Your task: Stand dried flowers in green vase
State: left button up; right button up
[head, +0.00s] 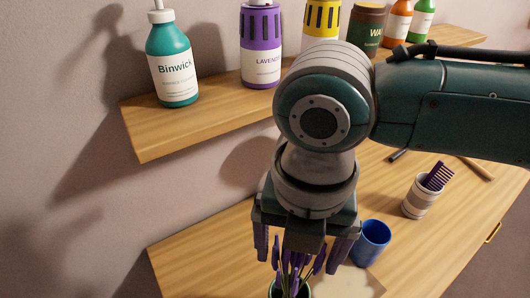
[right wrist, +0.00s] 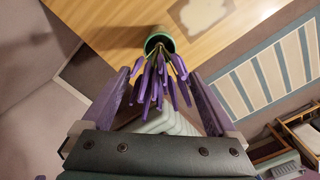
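The dried flowers (head: 292,255), purple heads on thin stems, stand with their stems in the mouth of the green vase (head: 276,292) at the bottom edge of the head view. In the right wrist view the flowers (right wrist: 162,80) fan out from the vase (right wrist: 158,40), whose rim shows near the table's edge. My right gripper (head: 302,262) is above the vase, its purple fingers wide apart on either side of the flower heads. In the right wrist view, neither finger of the gripper (right wrist: 160,75) visibly grips a flower. Most of the vase is hidden or cut off. My left gripper is not in view.
A blue cup (head: 373,243) stands on the wooden table (head: 200,255) just right of my gripper. A striped cup (head: 420,198) holding a purple comb (head: 438,175) is farther back. A wall shelf (head: 200,125) with several bottles, including a teal one (head: 172,65), lies behind my arm.

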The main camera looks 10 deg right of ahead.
jog(key=shift+o, duration=0.2)
jog(key=shift+r, duration=0.15)
notch_tip(320, 180, up, 10)
jog(key=shift+f, duration=0.15)
dwell(0.7)
